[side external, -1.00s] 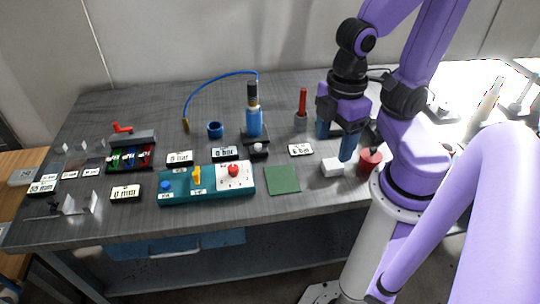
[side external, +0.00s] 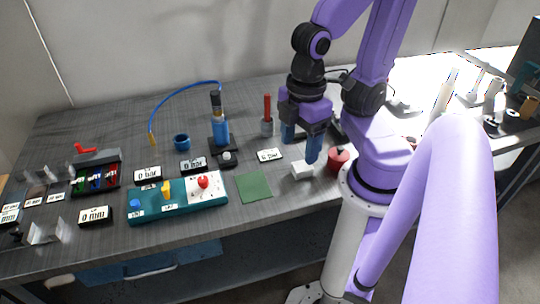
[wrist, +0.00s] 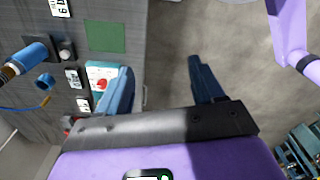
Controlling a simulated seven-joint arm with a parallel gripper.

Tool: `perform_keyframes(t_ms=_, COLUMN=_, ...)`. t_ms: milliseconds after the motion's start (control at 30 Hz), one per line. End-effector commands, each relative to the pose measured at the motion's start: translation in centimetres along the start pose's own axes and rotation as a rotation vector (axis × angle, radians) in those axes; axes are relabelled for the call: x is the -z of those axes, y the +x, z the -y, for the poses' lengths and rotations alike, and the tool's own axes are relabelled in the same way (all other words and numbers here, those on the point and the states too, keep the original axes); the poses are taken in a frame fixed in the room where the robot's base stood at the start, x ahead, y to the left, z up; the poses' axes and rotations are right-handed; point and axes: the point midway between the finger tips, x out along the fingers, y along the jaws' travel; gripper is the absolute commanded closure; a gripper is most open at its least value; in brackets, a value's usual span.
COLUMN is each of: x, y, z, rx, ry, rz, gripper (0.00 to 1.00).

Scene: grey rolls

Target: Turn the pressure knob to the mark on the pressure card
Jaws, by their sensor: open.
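The teal panel (side external: 150,217) stands on the bench, left of centre in the side view. The red pressure knob (side external: 203,182) sits on a white dial (side external: 213,192) at its right end. The knob also shows in the wrist view (wrist: 101,84), beside my left-hand finger, which hides part of the panel. White bar cards (side external: 147,174), (side external: 192,166) and (side external: 268,155) lie behind the panel; their print is too small to read surely, and I cannot tell which is the pressure card. My gripper (side external: 300,150) is open and empty, well right of the knob, above the bench.
A green square (side external: 254,186) lies right of the panel. A white block (side external: 302,170) and red cylinder (side external: 339,160) are near my gripper.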

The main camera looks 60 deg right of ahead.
Motion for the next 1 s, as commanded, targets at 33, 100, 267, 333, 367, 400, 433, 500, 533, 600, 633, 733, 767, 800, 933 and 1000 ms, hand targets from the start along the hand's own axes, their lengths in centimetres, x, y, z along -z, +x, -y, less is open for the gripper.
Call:
perform_keyframes(t_ms=33, x=0.0, y=0.0, z=0.0, rx=0.0, ry=0.0, rz=0.0, gripper=0.33)
perform_keyframes(t_ms=100, x=0.0, y=0.0, z=0.0, rx=0.0, ry=-0.001, rz=0.0, gripper=0.42)
perform_keyframes(t_ms=267, x=1.0, y=0.0, z=-0.8, rx=-0.001, ry=-0.057, rz=0.002, gripper=0.42)
perform_keyframes(t_ms=333, x=2.0, y=0.0, z=-1.6, rx=-0.002, ry=-0.12, rz=0.004, gripper=0.42)
perform_keyframes(t_ms=367, x=2.5, y=0.0, z=-2.0, rx=-0.002, ry=-0.155, rz=0.005, gripper=0.42)
perform_keyframes(t_ms=400, x=3.3, y=0.1, z=-2.7, rx=-0.002, ry=-0.205, rz=0.007, gripper=0.42)
perform_keyframes(t_ms=433, x=3.8, y=0.1, z=-3.3, rx=-0.002, ry=-0.244, rz=0.008, gripper=0.42)
perform_keyframes(t_ms=500, x=5.2, y=0.2, z=-4.6, rx=-0.002, ry=-0.342, rz=0.011, gripper=0.42)
perform_keyframes(t_ms=533, x=5.7, y=0.2, z=-5.2, rx=-0.002, ry=-0.382, rz=0.012, gripper=0.42)
perform_keyframes(t_ms=600, x=6.9, y=0.3, z=-6.5, rx=-0.001, ry=-0.479, rz=0.014, gripper=0.42)
perform_keyframes(t_ms=633, x=7.4, y=0.4, z=-7.1, rx=-0.001, ry=-0.52, rz=0.015, gripper=0.42)
perform_keyframes(t_ms=733, x=9.0, y=0.7, z=-9.2, rx=0.001, ry=-0.658, rz=0.019, gripper=0.42)
perform_keyframes(t_ms=767, x=9.5, y=0.8, z=-9.8, rx=0.001, ry=-0.7, rz=0.019, gripper=0.42)
perform_keyframes(t_ms=800, x=10.0, y=0.9, z=-10.6, rx=0.002, ry=-0.756, rz=0.02, gripper=0.42)
perform_keyframes(t_ms=933, x=11.7, y=1.4, z=-13.5, rx=0.006, ry=-0.934, rz=0.023, gripper=0.42)
perform_keyframes(t_ms=1000, x=12.4, y=1.7, z=-15.0, rx=0.009, ry=-1.032, rz=0.025, gripper=0.42)
